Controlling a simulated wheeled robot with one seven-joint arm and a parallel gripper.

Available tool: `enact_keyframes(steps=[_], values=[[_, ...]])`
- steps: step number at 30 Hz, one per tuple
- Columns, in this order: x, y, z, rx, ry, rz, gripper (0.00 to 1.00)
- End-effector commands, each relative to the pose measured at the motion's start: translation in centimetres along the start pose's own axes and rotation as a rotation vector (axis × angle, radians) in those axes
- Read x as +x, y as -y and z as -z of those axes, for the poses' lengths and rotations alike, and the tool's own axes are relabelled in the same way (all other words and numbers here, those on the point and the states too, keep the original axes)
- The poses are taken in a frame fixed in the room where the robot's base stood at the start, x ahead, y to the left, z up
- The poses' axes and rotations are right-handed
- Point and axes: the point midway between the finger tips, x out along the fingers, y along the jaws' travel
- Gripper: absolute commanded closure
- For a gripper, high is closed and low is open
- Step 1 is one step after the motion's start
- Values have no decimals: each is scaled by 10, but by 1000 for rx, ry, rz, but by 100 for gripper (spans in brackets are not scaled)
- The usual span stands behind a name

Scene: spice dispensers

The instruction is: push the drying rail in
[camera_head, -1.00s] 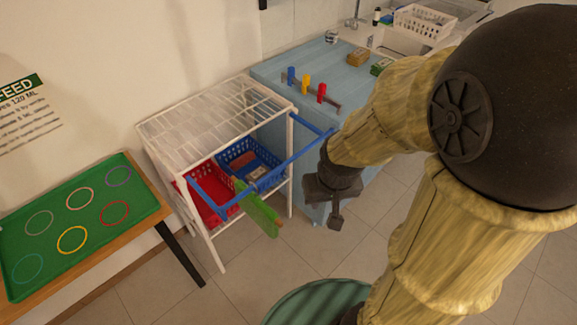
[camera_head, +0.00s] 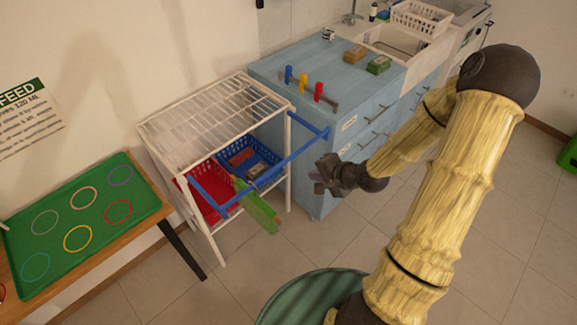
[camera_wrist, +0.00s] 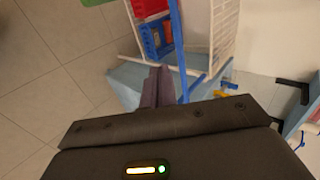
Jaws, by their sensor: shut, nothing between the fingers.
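The drying rail (camera_head: 290,157) is a blue bar frame pulled out from the front of the white wire rack (camera_head: 214,113). Its front bar runs slantwise, with side arms going back at both ends. A green cloth (camera_head: 258,209) hangs over it towards the left. My gripper (camera_head: 320,180) is to the right of the rail, near its right part, with a small apparent gap; I cannot tell exact contact. In the wrist view the shut, empty fingers (camera_wrist: 157,88) point at the blue rail (camera_wrist: 181,50), which passes just beside them.
Red (camera_head: 212,203) and blue (camera_head: 250,163) baskets sit in the rack. A blue cabinet (camera_head: 330,90) with coloured hooks stands at the right. A green-topped table (camera_head: 50,190) is at the left. Open tiled floor (camera_head: 230,280) lies in front.

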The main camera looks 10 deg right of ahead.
Motion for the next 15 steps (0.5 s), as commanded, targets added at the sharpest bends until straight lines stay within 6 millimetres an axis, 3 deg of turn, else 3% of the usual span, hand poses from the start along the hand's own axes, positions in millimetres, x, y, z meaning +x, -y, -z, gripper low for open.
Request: enact_keyframes(steps=[10, 15], values=[[1, -1, 1, 3, -2, 0, 100], [12, -1, 0, 1, 1, -1, 100]])
